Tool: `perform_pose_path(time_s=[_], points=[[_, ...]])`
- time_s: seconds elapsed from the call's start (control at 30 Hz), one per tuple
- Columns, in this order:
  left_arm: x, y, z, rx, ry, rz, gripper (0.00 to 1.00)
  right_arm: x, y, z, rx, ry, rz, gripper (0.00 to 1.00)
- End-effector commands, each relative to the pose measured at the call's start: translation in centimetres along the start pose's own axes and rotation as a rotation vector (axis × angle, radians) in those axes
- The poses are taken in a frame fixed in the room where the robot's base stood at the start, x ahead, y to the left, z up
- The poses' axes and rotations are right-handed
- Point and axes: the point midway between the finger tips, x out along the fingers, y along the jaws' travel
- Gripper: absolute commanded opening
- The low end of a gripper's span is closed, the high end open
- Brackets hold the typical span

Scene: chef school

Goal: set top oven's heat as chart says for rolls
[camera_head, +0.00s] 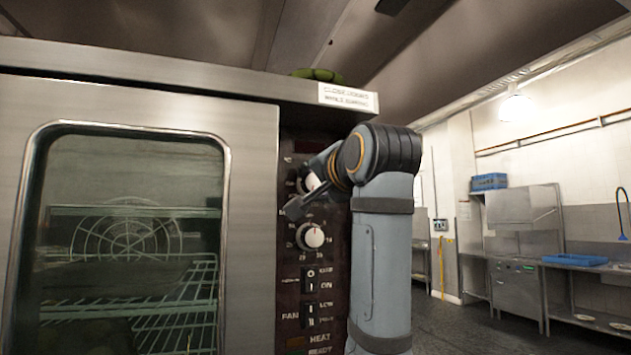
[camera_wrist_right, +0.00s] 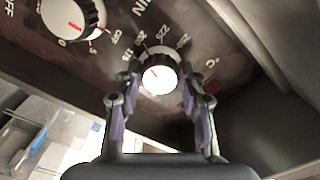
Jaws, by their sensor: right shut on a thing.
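The top oven (camera_head: 150,90) fills the left of the head view, with its glass door shut. Its dark control panel is at the right of the door. The heat knob (camera_head: 310,182), white-faced with a °C scale, is the upper one; it also shows in the right wrist view (camera_wrist_right: 158,79). My right gripper (camera_wrist_right: 160,72) is shut on this knob, one finger on each side. The knob's red mark points to the upper left in the wrist view; the exact number is unclear. My left gripper is not in view. No chart shows in either view.
Below is a second knob (camera_head: 313,236) with a minutes scale, then rocker switches (camera_head: 310,280) for power and fan. A white label (camera_head: 348,97) is on the oven's top edge. Open floor (camera_head: 460,325) and steel wash-up units (camera_head: 525,230) lie to the right.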

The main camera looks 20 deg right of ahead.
Motion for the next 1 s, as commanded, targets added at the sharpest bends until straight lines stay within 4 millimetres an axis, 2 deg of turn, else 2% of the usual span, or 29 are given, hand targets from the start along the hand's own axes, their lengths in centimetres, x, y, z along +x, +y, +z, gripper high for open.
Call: perform_pose_path(time_s=[0.5,1.0], points=[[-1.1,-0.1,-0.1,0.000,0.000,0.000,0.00,0.1,-0.1,0.0,0.437,-0.003,0.002,0.08],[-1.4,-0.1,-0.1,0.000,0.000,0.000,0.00,0.0,-0.1,0.0,0.617,-0.002,0.002,0.08]])
